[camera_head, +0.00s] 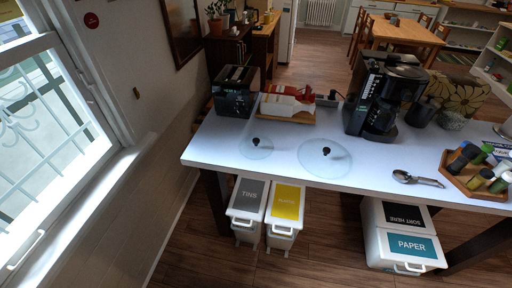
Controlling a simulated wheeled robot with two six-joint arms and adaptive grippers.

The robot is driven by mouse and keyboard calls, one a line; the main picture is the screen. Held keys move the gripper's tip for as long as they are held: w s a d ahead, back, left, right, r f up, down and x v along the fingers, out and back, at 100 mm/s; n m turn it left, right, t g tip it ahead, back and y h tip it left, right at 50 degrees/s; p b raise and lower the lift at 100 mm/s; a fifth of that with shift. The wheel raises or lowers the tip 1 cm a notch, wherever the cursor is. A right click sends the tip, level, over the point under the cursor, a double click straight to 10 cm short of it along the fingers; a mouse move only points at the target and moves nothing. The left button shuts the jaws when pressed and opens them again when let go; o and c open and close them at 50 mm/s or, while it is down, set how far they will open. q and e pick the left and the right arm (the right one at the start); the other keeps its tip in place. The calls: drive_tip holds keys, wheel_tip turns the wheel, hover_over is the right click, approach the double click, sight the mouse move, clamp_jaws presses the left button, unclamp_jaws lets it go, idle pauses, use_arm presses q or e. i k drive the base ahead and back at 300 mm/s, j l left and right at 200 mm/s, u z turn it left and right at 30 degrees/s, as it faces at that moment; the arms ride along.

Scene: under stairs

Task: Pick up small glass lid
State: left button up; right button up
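Two clear round glass lids with black knobs lie flat on the white table. The smaller glass lid (257,148) is on the left, near the table's front left part. The larger glass lid (325,158) lies to its right, a short gap apart. Neither of my grippers shows in the head view.
The white table (222,151) carries a black toaster (235,91), a wooden board with packets (288,108), a coffee maker (385,100), a metal scoop (418,179) and a tray of jars (478,174). Labelled bins (284,208) stand below. A window is at left.

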sight(254, 147)
drive_tip(key=u, duration=5.9)
drive_tip(key=z, duration=3.85)
drive_tip(key=k+l, duration=0.15)
drive_tip(key=l, duration=0.2)
drive_tip(key=k+l+z, duration=0.1)
drive_tip(key=l, duration=0.2)
drive_tip(key=k+l, duration=0.2)
drive_tip(key=l, duration=0.15)
drive_tip(key=k+l+z, duration=0.1)
drive_tip(key=l, duration=0.25)
drive_tip(key=k, duration=0.05)
